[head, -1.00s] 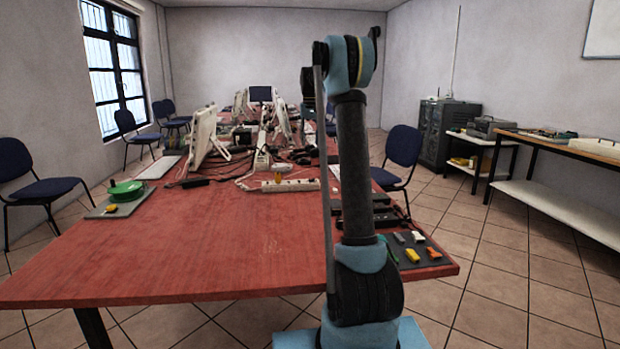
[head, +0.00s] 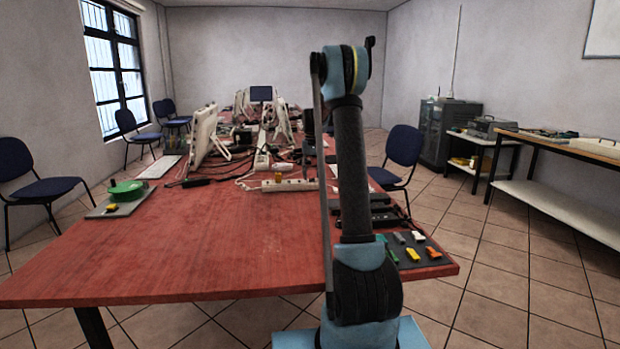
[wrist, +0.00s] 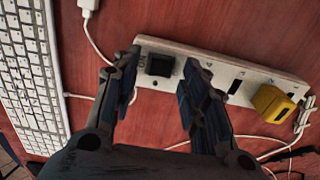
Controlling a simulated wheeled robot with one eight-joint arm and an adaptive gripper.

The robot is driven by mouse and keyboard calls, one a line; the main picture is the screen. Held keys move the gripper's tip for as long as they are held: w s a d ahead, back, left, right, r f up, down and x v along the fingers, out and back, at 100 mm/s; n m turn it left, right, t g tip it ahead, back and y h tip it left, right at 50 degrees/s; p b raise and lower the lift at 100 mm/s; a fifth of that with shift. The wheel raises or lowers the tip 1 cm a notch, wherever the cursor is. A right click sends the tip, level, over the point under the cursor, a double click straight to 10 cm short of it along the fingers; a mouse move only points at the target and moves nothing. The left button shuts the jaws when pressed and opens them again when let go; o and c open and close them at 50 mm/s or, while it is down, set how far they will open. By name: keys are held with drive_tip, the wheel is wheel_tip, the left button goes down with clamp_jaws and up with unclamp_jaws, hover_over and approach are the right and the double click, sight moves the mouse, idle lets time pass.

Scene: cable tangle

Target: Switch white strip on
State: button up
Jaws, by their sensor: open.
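The white strip (wrist: 222,82) lies on the red table and crosses the wrist view from upper middle to right. It has a black rocker switch (wrist: 160,65) at its left end and a yellow plug (wrist: 272,104) in its right part. In the head view the strip (head: 291,185) lies left of my arm, with the yellow plug (head: 278,177) in it. My gripper (wrist: 161,68) is open and empty, its fingers either side of the switch in the picture. Whether they touch the strip, and which way the switch is set, I cannot tell.
A white keyboard (wrist: 28,75) lies left in the wrist view. A white cable with a connector (wrist: 88,6) runs near the strip. More cables lie at the strip's right end. In the head view, monitors (head: 203,135) stand behind.

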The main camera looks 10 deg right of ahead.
drive_tip(key=shift+f, duration=0.45)
clamp_jaws()
drive_tip(key=shift+d+y, duration=0.15)
drive_tip(key=shift+y, duration=0.45)
unclamp_jaws()
